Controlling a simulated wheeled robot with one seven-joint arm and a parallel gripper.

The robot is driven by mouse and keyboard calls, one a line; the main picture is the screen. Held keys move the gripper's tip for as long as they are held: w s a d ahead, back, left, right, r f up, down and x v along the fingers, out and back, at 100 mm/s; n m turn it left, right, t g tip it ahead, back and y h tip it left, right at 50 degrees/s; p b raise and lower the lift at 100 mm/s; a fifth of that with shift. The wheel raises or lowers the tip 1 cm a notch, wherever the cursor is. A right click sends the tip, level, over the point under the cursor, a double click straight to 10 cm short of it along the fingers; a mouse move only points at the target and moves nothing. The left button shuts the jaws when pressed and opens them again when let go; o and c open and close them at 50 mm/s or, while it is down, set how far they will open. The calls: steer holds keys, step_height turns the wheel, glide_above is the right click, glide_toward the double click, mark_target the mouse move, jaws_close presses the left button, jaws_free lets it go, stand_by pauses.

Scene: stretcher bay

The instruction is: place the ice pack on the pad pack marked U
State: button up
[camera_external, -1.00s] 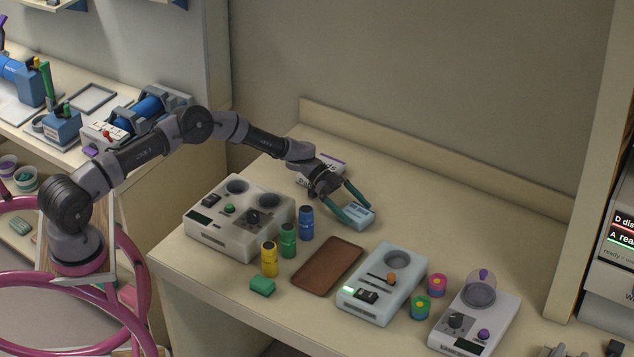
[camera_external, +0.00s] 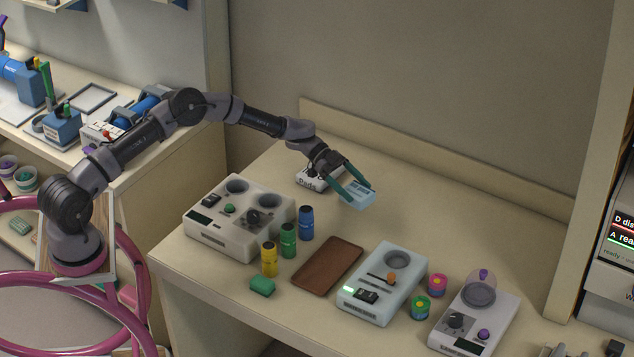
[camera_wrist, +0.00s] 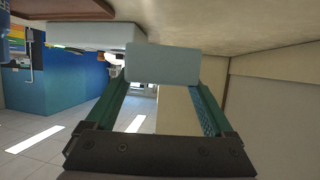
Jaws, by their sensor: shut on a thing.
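My gripper (camera_external: 349,190) is shut on the ice pack (camera_external: 360,197), a small light-blue block, and holds it above the table. In the wrist view the ice pack (camera_wrist: 163,63) shows as a pale grey-blue block between the green fingers of my gripper (camera_wrist: 160,90). A white pack with dark lettering, reading something like "Pads" (camera_external: 308,183), lies on the table behind and left of my gripper, partly hidden by it. I cannot make out a U mark on it.
A white device with two round wells (camera_external: 225,235) stands left. Yellow (camera_external: 269,260), green (camera_external: 288,241) and blue (camera_external: 306,223) bottles stand beside it. A brown tray (camera_external: 328,266) and pale device (camera_external: 375,297) lie in front. The table's back right is clear.

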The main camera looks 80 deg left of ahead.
steer(key=shift+s+a+r, duration=0.15)
steer(key=shift+a+r, duration=0.3)
steer(key=shift+r, duration=0.1)
steer(key=shift+s+a+r, duration=0.15)
steer(key=shift+a+r, duration=0.25)
steer(key=shift+r, duration=0.15)
steer(key=s+a+r, duration=0.1)
steer(key=s+a, duration=0.2)
steer(key=a, duration=0.3)
steer(key=r+n+t+y, duration=0.1)
steer(key=r+n+t, duration=0.1)
glide_above(298, 173)
step_height(298, 173, down, 9)
steer(key=shift+f, duration=0.15)
